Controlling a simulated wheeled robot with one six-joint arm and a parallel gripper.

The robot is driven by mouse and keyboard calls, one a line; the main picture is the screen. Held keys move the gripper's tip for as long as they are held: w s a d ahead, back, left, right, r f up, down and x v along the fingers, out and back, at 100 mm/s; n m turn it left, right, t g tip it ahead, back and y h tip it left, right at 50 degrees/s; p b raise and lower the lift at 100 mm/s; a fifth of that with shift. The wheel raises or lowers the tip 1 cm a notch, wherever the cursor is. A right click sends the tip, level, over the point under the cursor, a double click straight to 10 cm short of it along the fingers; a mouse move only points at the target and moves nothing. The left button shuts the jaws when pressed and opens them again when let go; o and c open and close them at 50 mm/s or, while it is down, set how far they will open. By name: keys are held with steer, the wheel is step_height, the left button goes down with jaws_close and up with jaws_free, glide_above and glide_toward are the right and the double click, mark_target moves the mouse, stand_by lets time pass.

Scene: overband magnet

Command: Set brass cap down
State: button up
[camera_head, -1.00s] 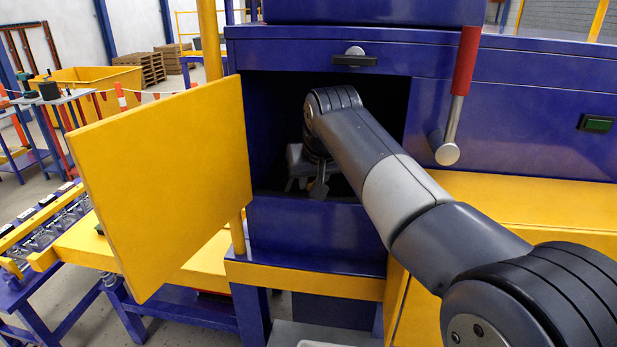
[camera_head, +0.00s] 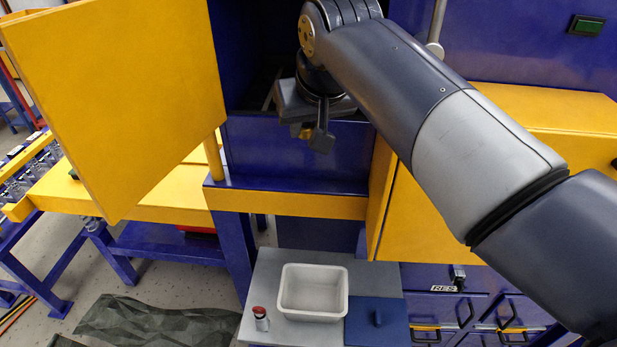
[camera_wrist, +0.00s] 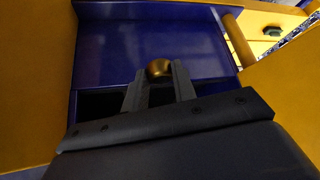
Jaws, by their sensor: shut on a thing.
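A bit of the brass cap (camera_head: 296,130) shows there beside a finger. The gripper is shut on the cap and points downward. Most of the cap is hidden by the fingers.
The yellow door (camera_head: 115,105) stands open left of the opening. A blue ledge (camera_head: 290,187) lies between gripper and table.

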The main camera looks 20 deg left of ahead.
steer(key=b, duration=0.7)
glide_above(302, 288)
steer(key=w, duration=0.2)
step_height(302, 288, down, 17)
steer(key=s+f+b, duration=0.1)
steer(key=f+b, duration=0.1)
steer(key=f, duration=0.5)
steer(key=s+d+f+b, duration=0.1)
steer(key=f+b, duration=0.2)
steer(key=f, duration=0.4)
steer(key=s+f+b, duration=0.1)
steer(key=f+b, duration=0.1)
steer(key=f, duration=0.6)
steer(key=shift+s+d+b, duration=0.2)
steer(key=shift+s+b, duration=0.2)
steer(key=shift+f+b, duration=0.55)
steer(key=shift+f, duration=1.85)
steer(key=shift+f, duration=0.1)
steer(key=shift+f, duration=0.15)
steer(key=o, duration=0.7)
